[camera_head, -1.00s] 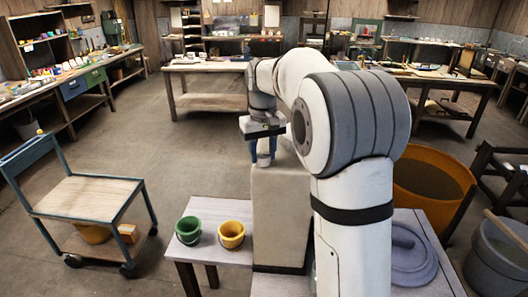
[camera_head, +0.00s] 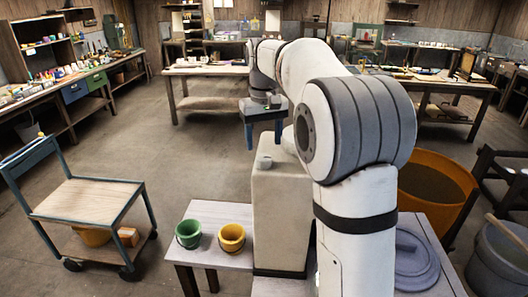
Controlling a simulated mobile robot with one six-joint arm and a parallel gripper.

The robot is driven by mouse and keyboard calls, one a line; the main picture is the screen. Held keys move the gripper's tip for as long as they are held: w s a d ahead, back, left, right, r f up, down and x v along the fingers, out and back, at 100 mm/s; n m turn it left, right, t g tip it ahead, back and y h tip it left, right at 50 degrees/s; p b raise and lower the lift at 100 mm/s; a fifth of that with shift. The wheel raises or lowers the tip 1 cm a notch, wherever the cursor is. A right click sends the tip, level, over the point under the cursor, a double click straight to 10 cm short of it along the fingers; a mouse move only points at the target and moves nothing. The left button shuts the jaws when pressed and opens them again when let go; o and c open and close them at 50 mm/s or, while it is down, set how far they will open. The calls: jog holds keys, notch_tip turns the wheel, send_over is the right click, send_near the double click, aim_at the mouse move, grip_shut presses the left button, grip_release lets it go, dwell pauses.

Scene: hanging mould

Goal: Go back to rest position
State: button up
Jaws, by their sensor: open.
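My gripper (camera_head: 265,143) hangs from my white and grey arm, just above and behind the tall beige block (camera_head: 279,215). Its two blue fingers point down and are spread apart with nothing between them. A small grey piece (camera_head: 264,162) shows on top of the block, below the fingers and apart from them. My arm hides part of the block's right side. No mould is clearly seen hanging from the gripper.
A green bucket (camera_head: 188,233) and a yellow bucket (camera_head: 231,238) stand on a small table (camera_head: 204,254) left of the block. A cart (camera_head: 88,202) stands at the left. A large orange tub (camera_head: 437,190) and a grey lid (camera_head: 412,258) are at the right. Floor behind the cart is clear.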

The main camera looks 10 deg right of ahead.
jog(key=shift+r, duration=1.35)
jog(key=s+f+t+b, duration=0.1)
jog(key=s+f, duration=0.4)
jog(key=s, duration=0.4)
jog(key=s+f+m+t+b, duration=0.1)
jog(key=s+f, duration=0.5)
jog(key=s, duration=0.4)
jog(key=s+f+t+b, duration=0.1)
jog(key=s+f+b, duration=0.1)
jog(key=s+f, duration=0.3)
jog(key=s, duration=0.4)
jog(key=shift+s+d+f+m, duration=0.25)
jog(key=shift+s+f+m, duration=0.05)
jog(key=shift+s+f, duration=0.05)
